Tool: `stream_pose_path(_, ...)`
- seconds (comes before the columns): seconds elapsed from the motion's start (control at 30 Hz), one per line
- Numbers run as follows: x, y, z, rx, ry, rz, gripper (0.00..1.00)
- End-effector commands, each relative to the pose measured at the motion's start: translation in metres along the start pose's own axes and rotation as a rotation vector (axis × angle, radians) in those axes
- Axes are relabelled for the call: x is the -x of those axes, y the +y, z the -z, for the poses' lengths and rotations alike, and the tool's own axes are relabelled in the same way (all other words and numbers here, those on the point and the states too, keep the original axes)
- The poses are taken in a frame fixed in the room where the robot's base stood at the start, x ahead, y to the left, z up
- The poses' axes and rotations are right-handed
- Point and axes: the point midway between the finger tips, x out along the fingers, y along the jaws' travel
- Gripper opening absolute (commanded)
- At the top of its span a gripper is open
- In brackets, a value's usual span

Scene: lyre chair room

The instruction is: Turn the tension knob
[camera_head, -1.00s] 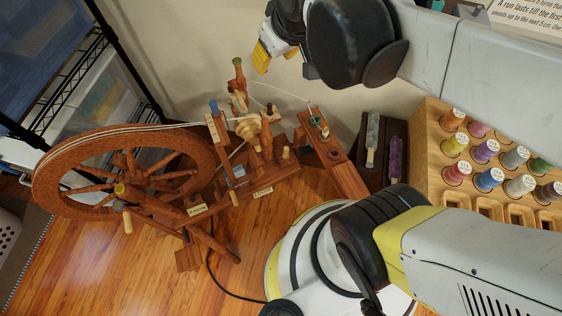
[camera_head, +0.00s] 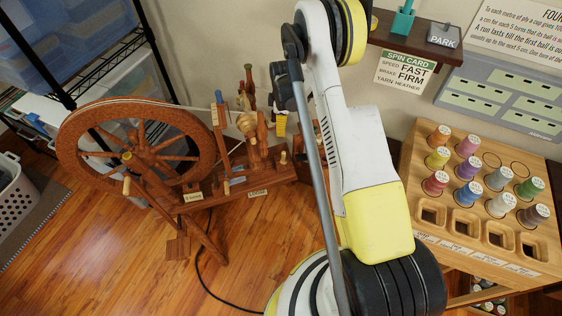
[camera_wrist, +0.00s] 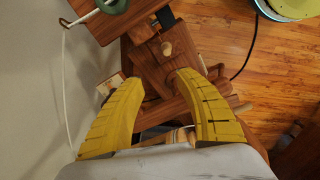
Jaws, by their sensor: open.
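The wooden spinning wheel (camera_head: 140,150) stands at the left in the head view, its small upright parts right of the big wheel. A pale turned knob (camera_head: 283,157) stands near the right end of its base; I cannot tell whether it is the tension knob. In the wrist view a pale round peg (camera_wrist: 167,48) stands on a brown wooden block, beyond my fingertips. My gripper (camera_wrist: 155,80) is open and empty, its yellow fingers pointing at the woodwork. In the head view it is by the upright parts, partly behind my arm. My arm hides the base's right end.
A spin card (camera_head: 404,72) reads speed fast, brake firm, yarn heather. A thread rack (camera_head: 478,255) with several coloured spools stands at the right. A wire shelf (camera_head: 105,50) is at the left. In the wrist view a white cord (camera_wrist: 66,90) hangs beside the wall.

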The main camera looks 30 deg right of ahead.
Motion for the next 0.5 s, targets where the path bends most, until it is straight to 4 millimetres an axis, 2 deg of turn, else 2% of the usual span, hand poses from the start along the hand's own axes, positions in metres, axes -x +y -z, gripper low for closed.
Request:
stream_pose_path(0.03,-0.019,0.001,-0.004,0.018,-0.004,0.011,0.41)
stream_pose_path(0.1,-0.035,0.000,-0.009,0.041,-0.008,0.025,0.41)
stream_pose_path(0.37,-0.069,-0.003,-0.013,0.063,-0.011,0.036,0.41)
stream_pose_path(0.5,-0.098,-0.003,-0.013,0.062,-0.011,0.036,0.41)
